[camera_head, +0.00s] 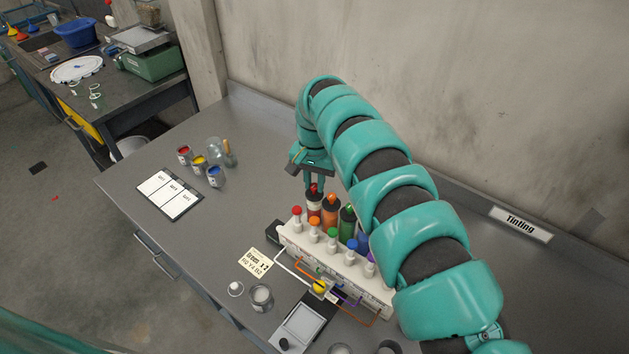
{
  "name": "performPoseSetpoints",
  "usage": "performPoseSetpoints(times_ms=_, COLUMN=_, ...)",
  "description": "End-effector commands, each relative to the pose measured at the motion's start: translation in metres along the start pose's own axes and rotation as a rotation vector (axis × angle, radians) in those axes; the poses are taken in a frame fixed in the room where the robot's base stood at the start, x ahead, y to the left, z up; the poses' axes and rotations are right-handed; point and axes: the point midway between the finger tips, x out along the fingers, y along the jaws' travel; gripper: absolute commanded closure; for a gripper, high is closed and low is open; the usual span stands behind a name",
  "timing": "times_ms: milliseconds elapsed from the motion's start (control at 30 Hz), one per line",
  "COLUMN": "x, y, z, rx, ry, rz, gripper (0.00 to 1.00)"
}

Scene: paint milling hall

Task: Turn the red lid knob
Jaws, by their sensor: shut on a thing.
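My teal arm reaches across the bench, and my gripper (315,187) points down at the left end of the tinting dispenser (330,259). It is shut on the red lid knob (314,188) on top of the leftmost dark canister (314,202). The fingers partly hide the knob, so its turn angle cannot be told. A separate red-topped white nozzle (297,214) stands just in front, to the left.
Orange (330,211) and green (347,220) canisters stand close on the right, with colored-topped nozzles in front. Small paint cans (200,164), a card board (169,194) and a scale (301,326) lie around.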

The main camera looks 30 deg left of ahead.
Motion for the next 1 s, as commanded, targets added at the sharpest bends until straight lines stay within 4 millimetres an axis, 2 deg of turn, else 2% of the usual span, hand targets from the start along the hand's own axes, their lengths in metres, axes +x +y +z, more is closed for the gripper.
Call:
performPoseSetpoints(times_ms=367, x=0.0059, y=0.0002, z=-0.0017, rx=-0.145, ry=0.006, rz=-0.002, gripper=1.0)
performPoseSetpoints(times_ms=1000, x=-0.0016, y=-0.0006, z=-0.0015, rx=-0.68, ry=0.006, rz=-0.001, gripper=1.0)
